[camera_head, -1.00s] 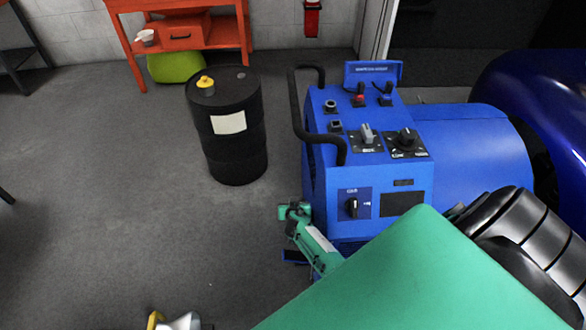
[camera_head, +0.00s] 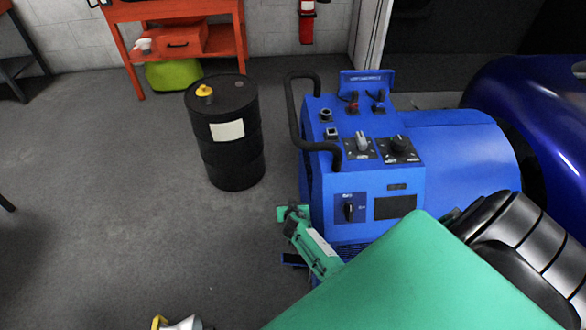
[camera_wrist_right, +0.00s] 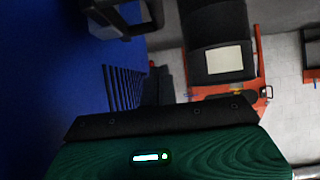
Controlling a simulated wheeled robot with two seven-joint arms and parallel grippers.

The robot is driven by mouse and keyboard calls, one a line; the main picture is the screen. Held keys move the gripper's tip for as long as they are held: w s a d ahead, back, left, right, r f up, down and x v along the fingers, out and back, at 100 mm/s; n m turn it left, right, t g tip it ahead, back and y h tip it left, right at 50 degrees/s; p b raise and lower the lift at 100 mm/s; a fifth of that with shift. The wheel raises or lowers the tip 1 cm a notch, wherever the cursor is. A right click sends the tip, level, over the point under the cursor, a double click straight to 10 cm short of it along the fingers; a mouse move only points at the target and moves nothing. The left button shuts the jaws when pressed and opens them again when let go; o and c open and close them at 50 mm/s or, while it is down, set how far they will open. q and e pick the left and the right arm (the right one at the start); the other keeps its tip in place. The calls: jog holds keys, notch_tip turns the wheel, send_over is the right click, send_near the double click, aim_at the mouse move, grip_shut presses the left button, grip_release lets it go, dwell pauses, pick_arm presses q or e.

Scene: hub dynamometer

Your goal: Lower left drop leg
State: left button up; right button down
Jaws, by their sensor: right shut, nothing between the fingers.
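The blue dynamometer (camera_head: 415,165) stands right of centre in the head view, with a black handle, knobs and switches. Its blue side and black slotted grille (camera_wrist_right: 122,88) fill the left of the right wrist view. I cannot make out the left drop leg clearly. A small dark piece with a blue edge (camera_head: 293,259) shows low at the machine's left front corner. My right gripper (camera_head: 293,213) is beside that corner, shut and empty. My large green arm hides the machine's lower front. My left gripper cannot be made out.
A black drum (camera_head: 234,155) with a yellow cap stands left of the machine. An orange bench (camera_head: 176,10) and a lime container (camera_head: 173,74) are behind it. A blue car (camera_head: 530,95) is at the right.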

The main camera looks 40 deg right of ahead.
jog(key=p+v, duration=0.1)
jog(key=v, duration=0.7)
jog(key=shift+s+a+r, duration=0.15)
jog(key=shift+s+a, duration=0.05)
jog(key=shift+s, duration=0.1)
